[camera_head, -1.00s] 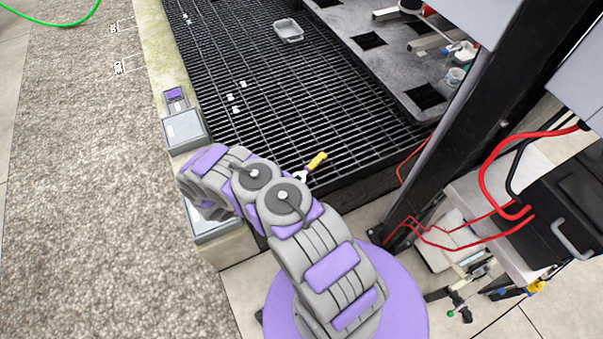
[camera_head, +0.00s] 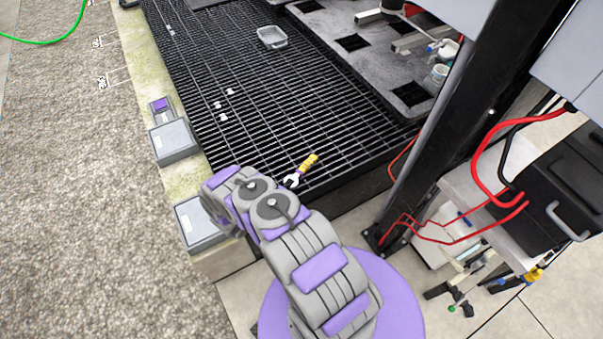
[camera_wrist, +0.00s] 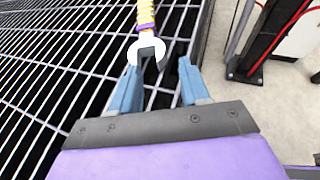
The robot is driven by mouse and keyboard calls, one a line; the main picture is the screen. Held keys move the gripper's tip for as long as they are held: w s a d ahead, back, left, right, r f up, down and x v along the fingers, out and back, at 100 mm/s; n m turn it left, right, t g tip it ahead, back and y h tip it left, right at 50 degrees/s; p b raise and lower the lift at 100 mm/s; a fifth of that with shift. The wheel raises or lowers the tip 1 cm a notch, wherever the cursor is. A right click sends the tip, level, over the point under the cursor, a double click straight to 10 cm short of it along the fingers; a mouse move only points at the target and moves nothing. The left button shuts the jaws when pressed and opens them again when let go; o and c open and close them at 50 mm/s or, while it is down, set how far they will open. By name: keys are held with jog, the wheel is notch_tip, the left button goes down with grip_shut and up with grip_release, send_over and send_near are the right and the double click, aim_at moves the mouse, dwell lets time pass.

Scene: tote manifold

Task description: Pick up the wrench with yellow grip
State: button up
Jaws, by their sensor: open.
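The wrench with yellow grip (camera_head: 302,171) lies on the black grating near its front right edge in the head view. Its pale open-ended head points toward my arm. In the wrist view the wrench (camera_wrist: 146,46) shows at the top, its white head nearest me and its yellow handle running out of the top edge. My gripper (camera_wrist: 158,70) is open, with blue fingers spread and nothing between them but grating behind. The wrench head appears just beyond the fingertips, nearer the left finger. In the head view the gripper itself is hidden behind my arm.
The black grating (camera_head: 270,105) has a small grey tray (camera_head: 271,37) farther back. Grey boxes (camera_head: 174,141) line the left ledge. A dark post (camera_head: 440,130) stands to the right with red cables (camera_head: 480,160) near it.

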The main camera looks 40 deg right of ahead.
aim_at(292, 187)
jog(key=shift+w+d+f, duration=0.15)
jog(key=shift+d+f, duration=0.2)
jog(key=shift+d, duration=0.25)
jog(key=b+x, duration=0.1)
jog(key=x, duration=0.1)
jog(key=b+x, duration=0.1)
jog(key=x, duration=0.2)
jog(key=shift+d+f, duration=0.1)
jog(key=shift+f, duration=0.4)
jog(key=shift+r, duration=0.1)
jog(key=shift+c, duration=0.7)
grip_shut()
